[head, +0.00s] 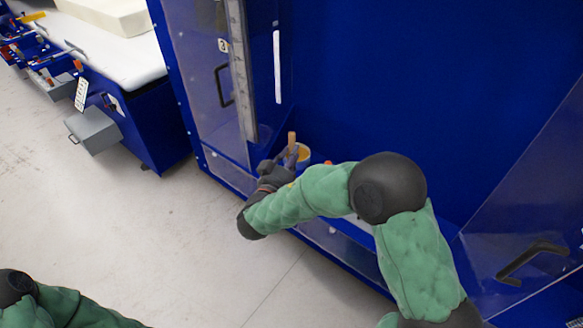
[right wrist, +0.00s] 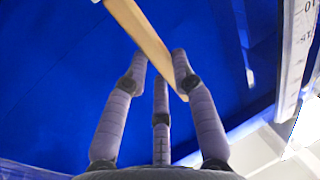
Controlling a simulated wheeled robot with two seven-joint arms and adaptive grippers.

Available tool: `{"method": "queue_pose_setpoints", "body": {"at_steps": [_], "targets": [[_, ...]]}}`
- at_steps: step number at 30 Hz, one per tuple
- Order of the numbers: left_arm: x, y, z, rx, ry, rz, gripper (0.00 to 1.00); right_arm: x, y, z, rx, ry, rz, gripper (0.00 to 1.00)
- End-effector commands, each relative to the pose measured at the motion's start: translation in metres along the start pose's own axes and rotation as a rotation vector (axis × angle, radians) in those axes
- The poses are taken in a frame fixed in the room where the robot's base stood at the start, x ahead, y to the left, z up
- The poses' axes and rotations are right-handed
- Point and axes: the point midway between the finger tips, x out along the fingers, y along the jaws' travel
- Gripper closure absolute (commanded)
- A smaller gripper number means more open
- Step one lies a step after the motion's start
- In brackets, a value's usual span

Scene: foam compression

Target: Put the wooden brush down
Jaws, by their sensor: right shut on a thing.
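The wooden brush (head: 291,139) shows as a short, light-brown upright piece at my right gripper (head: 284,160) in the head view. In the right wrist view, its long flat wooden part (right wrist: 142,36) runs between the grey fingers of my right gripper (right wrist: 160,70), which is shut on it. The brush's other end is out of that view. A yellow round container (head: 303,153) stands just behind and to the right of the gripper; I cannot tell whether the brush touches it. My left gripper is not in view.
A blue cabinet (head: 400,80) stands around the gripper, with a clear door (head: 205,80) at left and a clear panel (head: 530,190) with a black handle at right. A vertical ruler (head: 240,70) hangs near the gripper. A white-topped workbench (head: 125,60) is further left.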

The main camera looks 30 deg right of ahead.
Motion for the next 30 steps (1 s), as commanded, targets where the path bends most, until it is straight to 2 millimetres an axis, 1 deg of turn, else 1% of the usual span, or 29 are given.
{"method": "queue_pose_setpoints", "body": {"at_steps": [1, 8, 10, 13, 16, 24, 29, 30], "targets": [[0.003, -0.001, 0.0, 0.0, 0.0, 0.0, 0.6, 0.004, -0.001, 0.005, 0.0, 0.001, 0.002, 1.0], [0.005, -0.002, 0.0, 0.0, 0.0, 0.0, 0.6, 0.012, -0.002, 0.014, 0.0, 0.001, 0.001, 1.0], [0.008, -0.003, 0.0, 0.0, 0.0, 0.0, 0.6, 0.017, -0.003, 0.021, -0.001, 0.001, 0.002, 1.0], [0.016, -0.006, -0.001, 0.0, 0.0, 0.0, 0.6, 0.016, -0.003, 0.038, -0.001, 0.0, -0.001, 1.0], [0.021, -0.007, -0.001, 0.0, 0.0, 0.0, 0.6, 0.015, -0.003, 0.049, -0.001, 0.0, -0.001, 1.0], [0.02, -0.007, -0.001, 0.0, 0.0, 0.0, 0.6, 0.015, -0.003, 0.048, 0.002, 0.002, 0.0, 1.0], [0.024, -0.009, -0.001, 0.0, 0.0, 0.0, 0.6, 0.015, -0.003, 0.053, 0.001, 0.002, 0.0, 1.0], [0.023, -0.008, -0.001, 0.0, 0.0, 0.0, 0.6, 0.015, -0.003, 0.052, 0.001, 0.001, 0.0, 0.62]]}}
